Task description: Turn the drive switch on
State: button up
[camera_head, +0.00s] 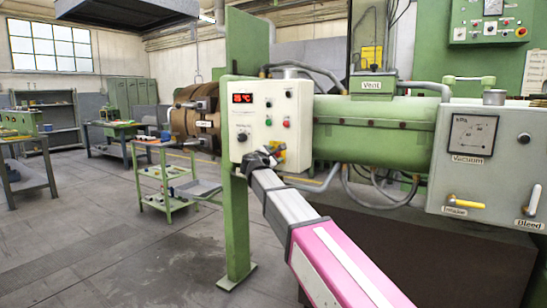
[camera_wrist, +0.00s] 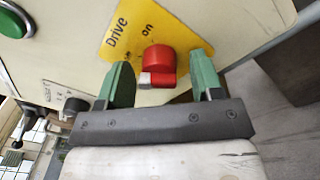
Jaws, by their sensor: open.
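The drive switch is a red rotary knob (camera_wrist: 158,60) on a yellow plate (camera_wrist: 120,42) marked "Drive" and "on". In the wrist view, "on" lies above the knob, and the pale end of its red handle points left. My gripper (camera_wrist: 161,70) is open, with its green fingers on either side of the knob; I cannot tell whether either touches it.
The panel carries a red display (camera_head: 242,98), a black knob (camera_head: 243,138) and small buttons. In the wrist view, a green button (camera_wrist: 14,20) and another black knob (camera_wrist: 76,105) lie left of my fingers. The green extruder barrel (camera_head: 375,130) and grey vacuum box (camera_head: 485,165) stand right.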

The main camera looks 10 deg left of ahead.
jog(key=c, duration=0.9)
jog(key=shift+m, duration=0.4)
jog(key=m, duration=0.3)
jog(key=shift+s+f, duration=0.1)
jog(key=m, duration=0.3)
jog(key=shift+m, duration=0.4)
jog(key=m+h, duration=0.1)
jog(key=m, duration=0.5)
jog(key=shift+m, duration=0.4)
jog(key=o, duration=0.9)
